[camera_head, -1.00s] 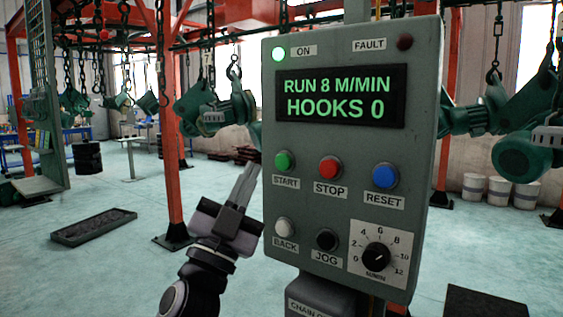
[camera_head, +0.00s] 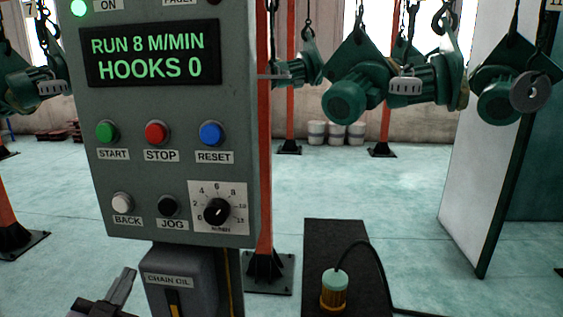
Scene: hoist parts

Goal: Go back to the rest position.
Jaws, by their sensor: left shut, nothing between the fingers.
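My left gripper (camera_head: 127,274) shows at the bottom left, partly cut off by the lower edge. Its fingers are together and empty. It is below the grey control panel (camera_head: 175,105), to the left of the chain oil box (camera_head: 181,282), and does not appear to touch either. My right gripper is not in view. The panel screen (camera_head: 153,54) reads RUN 8 M/MIN, HOOKS 0. The green lamp (camera_head: 79,7) is lit. Below the screen are the start, stop and reset buttons, the back and jog buttons, and a dial (camera_head: 217,212).
Green hoist parts (camera_head: 345,102) hang from chains behind the panel. A tall white panel (camera_head: 487,150) stands further right. Open floor lies between.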

